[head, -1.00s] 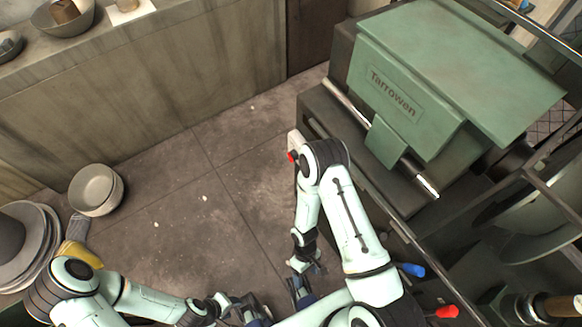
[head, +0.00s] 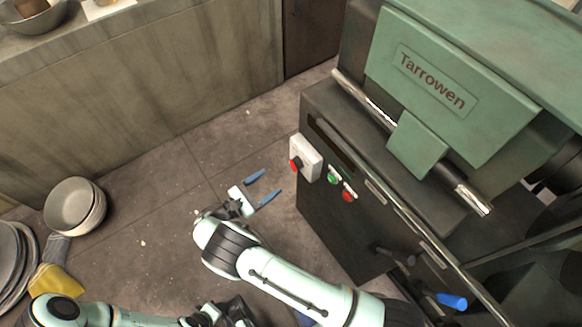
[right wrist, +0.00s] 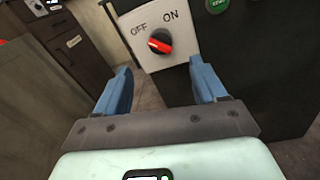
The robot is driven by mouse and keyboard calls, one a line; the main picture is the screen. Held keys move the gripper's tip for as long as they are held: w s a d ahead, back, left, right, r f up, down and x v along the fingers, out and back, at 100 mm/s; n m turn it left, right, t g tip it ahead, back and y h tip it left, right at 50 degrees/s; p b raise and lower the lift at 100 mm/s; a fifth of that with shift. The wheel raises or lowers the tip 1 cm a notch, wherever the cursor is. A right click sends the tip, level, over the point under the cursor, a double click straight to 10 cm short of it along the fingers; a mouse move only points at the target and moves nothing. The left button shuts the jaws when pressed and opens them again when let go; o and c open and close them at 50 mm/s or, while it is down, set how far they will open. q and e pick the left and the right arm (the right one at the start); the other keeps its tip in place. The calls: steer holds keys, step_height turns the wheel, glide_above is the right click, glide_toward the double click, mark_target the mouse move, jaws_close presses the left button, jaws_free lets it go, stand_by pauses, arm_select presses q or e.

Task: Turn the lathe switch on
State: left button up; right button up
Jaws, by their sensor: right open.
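The lathe (head: 440,85) is a green machine marked "Tarrowen" on a dark cabinet at the right of the head view. Its switch is a pale box (head: 311,157) with a red and black knob (head: 296,164) on the cabinet's left face. In the right wrist view the switch plate (right wrist: 190,22) reads OFF and ON above the knob (right wrist: 160,42). My right gripper (head: 264,187) is open and empty, its blue fingers apart, left of the switch and not touching it. My left gripper (head: 236,312) is at the bottom edge, partly cut off.
A green button (head: 333,178) and a red button (head: 348,195) sit right of the switch. A blue-tipped lever (head: 452,301) sticks out lower right. Stacked bowls (head: 73,205) and a yellow cloth (head: 54,282) are at the left. The floor between is clear.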

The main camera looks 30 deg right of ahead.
mark_target(292, 167)
steer(key=d, duration=0.3)
steer(key=w+d, duration=0.1)
steer(key=d, duration=0.6)
steer(key=shift+w, duration=0.25)
steer(key=c, duration=1)
